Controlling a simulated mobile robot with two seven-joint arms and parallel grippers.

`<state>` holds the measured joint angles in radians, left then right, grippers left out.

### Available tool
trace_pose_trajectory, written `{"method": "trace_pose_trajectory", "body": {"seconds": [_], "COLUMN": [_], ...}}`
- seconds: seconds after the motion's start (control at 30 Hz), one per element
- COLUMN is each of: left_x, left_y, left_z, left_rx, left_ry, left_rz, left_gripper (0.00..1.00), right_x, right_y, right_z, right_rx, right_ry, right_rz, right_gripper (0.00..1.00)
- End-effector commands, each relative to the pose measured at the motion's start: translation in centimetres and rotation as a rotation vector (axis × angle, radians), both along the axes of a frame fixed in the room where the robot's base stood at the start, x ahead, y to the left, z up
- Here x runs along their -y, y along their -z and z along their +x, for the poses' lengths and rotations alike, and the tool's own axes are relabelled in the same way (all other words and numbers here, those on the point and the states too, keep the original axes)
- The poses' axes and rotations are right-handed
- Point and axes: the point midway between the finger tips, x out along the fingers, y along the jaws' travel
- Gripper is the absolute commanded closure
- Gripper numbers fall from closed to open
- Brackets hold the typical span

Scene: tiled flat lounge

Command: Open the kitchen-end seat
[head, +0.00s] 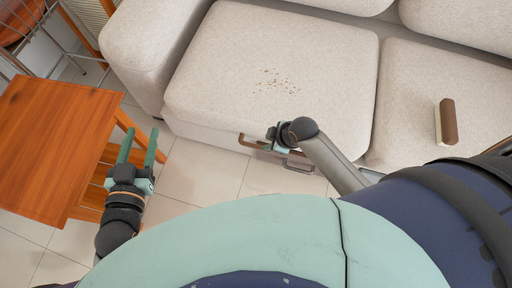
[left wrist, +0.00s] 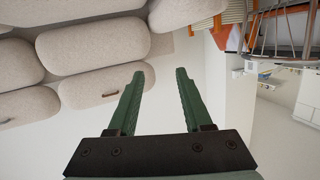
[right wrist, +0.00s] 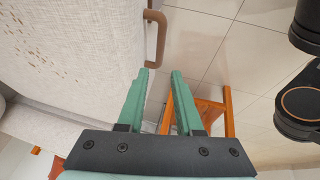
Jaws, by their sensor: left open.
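The end seat (head: 270,60) is a cream cushion beside the sofa arm, lying flat, with brown crumbs on top. It also shows in the right wrist view (right wrist: 75,50). A brown handle (head: 250,144) is on its lower front, partly hidden by my right gripper; it also shows in the right wrist view (right wrist: 155,40). My right gripper (head: 275,140) is at the seat front by the handle. In the right wrist view its fingers (right wrist: 160,72) are apart with nothing between them, tips just short of the handle. My left gripper (head: 138,145) is open and empty, between side table and sofa.
An orange wooden side table (head: 50,145) stands at the left, close to my left gripper. A brown-backed brush (head: 446,122) lies on the neighbouring seat (head: 415,90). The sofa arm (head: 150,45) bounds the end seat. Tiled floor (head: 205,175) is clear before the sofa.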

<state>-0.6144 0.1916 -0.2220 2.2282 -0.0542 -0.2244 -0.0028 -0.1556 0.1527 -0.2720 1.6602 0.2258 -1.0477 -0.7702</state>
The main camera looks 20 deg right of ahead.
Motion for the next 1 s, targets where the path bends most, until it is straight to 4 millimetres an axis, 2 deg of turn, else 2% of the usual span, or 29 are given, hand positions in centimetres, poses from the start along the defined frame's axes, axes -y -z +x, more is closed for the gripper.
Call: {"method": "trace_pose_trajectory", "body": {"seconds": [0.17, 0.53, 0.77, 1.0], "left_x": [0.1, 0.5, 0.9, 1.4], "left_y": [-1.9, -9.8, -14.7, -19.4], "left_z": [0.5, 0.7, -0.5, -2.9], "left_rx": [0.083, 0.408, 0.619, 0.841], "left_ry": [0.008, 0.046, 0.078, 0.12], "left_rz": [-0.001, -0.002, -0.005, -0.006], "left_gripper": [0.5, 0.5, 0.5, 0.5], "right_x": [-0.2, -0.8, -1.2, -1.5], "right_y": [0.8, 3.3, 4.9, 6.5], "right_z": [0.3, 1.3, 2.0, 2.6], "right_rx": [-0.003, -0.001, 0.0, 0.0], "right_ry": [-0.003, 0.0, 0.001, -0.001], "right_rz": [0.0, 0.0, 0.001, 0.0], "right_gripper": [0.65, 0.65, 0.65, 0.65]}}
